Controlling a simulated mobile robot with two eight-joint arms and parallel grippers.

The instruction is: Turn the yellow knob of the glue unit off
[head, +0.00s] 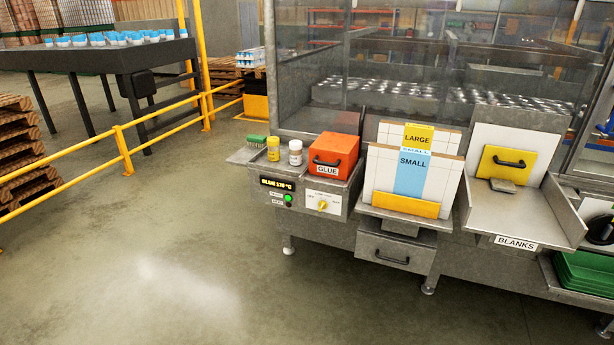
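The glue unit stands at the left end of the machine in the head view, with an orange box (334,156) labelled GLUE on top. Its front has a white panel (310,200) with a small yellow knob (322,205). The markings around the knob are too small to read, so I cannot tell its setting. Left of it, a dark display (277,183) shows lit yellow text ending in °C, above a green button (288,198). Neither of my grippers is in view.
A yellow jar (273,149), a white jar (295,153) and a green brush (257,140) stand on the ledge beside the orange box. A card holder (405,204) and a BLANKS tray (514,226) jut out to the right. The floor (190,270) in front is clear; a yellow railing (123,148) runs left.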

